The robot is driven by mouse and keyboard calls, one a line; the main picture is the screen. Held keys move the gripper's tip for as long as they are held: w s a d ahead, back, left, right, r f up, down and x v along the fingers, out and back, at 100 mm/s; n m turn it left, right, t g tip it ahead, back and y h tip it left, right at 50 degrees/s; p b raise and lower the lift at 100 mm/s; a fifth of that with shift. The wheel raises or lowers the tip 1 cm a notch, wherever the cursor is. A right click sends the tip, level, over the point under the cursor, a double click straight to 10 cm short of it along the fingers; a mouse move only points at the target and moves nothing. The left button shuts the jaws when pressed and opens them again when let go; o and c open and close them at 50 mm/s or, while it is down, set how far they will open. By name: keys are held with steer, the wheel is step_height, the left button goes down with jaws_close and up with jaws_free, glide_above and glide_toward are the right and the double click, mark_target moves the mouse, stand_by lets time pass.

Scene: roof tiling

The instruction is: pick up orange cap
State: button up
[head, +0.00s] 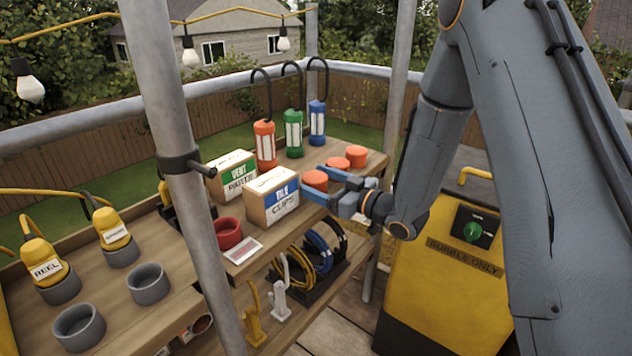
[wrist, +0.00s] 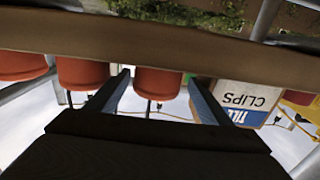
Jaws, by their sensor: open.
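Three orange caps stand in a row on the wooden shelf, the nearest cap (head: 315,180) beside the TILE CLIPS box, then a middle cap (head: 338,163) and a far cap (head: 356,156). My gripper (head: 318,181) is open at the nearest cap, its blue fingers reaching in from the right. The wrist view is upside down. There the nearest cap (wrist: 157,83) shows between the two open fingers of my gripper (wrist: 159,79), and the other two caps (wrist: 82,73) (wrist: 22,65) lie to the left. Whether the fingers touch the cap cannot be told.
The TILE CLIPS box (head: 272,197) stands close left of the gripper, with the VENT PARTS box (head: 231,174) behind it. Orange, green and blue lamps (head: 293,133) with hooks stand at the back. A metal post (head: 178,150) and a yellow machine (head: 445,290) flank the shelf.

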steer(key=x, duration=0.4)
steer(key=shift+w+d, duration=0.1)
steer(key=shift+w, duration=0.1)
steer(key=shift+c, duration=0.5)
steer(key=c, duration=1)
steer(key=shift+c, duration=0.2)
